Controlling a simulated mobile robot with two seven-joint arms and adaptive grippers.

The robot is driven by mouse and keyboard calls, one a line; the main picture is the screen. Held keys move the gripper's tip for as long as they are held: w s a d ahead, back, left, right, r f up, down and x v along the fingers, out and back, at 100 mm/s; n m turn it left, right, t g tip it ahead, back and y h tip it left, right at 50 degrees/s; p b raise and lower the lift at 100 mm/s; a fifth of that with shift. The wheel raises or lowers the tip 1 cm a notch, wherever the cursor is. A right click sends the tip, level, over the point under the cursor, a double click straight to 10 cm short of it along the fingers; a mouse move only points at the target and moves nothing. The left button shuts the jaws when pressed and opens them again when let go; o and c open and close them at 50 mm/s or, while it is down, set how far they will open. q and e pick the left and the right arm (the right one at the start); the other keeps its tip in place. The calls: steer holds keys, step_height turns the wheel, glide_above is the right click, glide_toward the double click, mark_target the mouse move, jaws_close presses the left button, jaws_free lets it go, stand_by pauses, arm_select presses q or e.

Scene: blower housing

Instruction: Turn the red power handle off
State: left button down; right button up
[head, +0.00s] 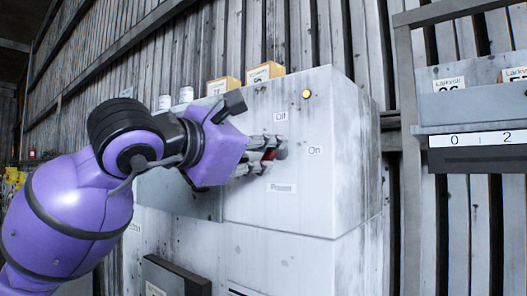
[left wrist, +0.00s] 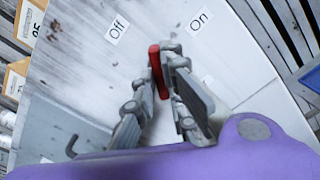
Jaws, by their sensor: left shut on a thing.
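The red power handle (left wrist: 157,66) sits on the front of a grey-white cabinet (head: 300,215). My left gripper (left wrist: 164,62) has its fingertips on both sides of the handle and is shut on it. In the left wrist view the handle's end points between the "Off" label (left wrist: 117,28) and the "On" label (left wrist: 199,20). In the head view the handle (head: 269,155) is mostly hidden by the fingers of my left gripper (head: 273,152). There the "Off" label (head: 280,116) is above it and the "On" label (head: 315,150) is to its right. My right gripper is not in view.
A yellow round button (head: 306,94) is near the cabinet's upper edge. Boxes (head: 265,72) and white containers (head: 186,94) stand on or behind the cabinet top. A labelled grey rack (head: 470,105) stands at the right. A "Power" label (head: 282,188) is below the handle.

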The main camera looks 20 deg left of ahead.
arm_select(q)
steer(key=n, duration=0.5)
steer(key=shift+n, duration=1.1)
steer(key=c, duration=1.8)
jaws_free()
steer(key=v, duration=1.2)
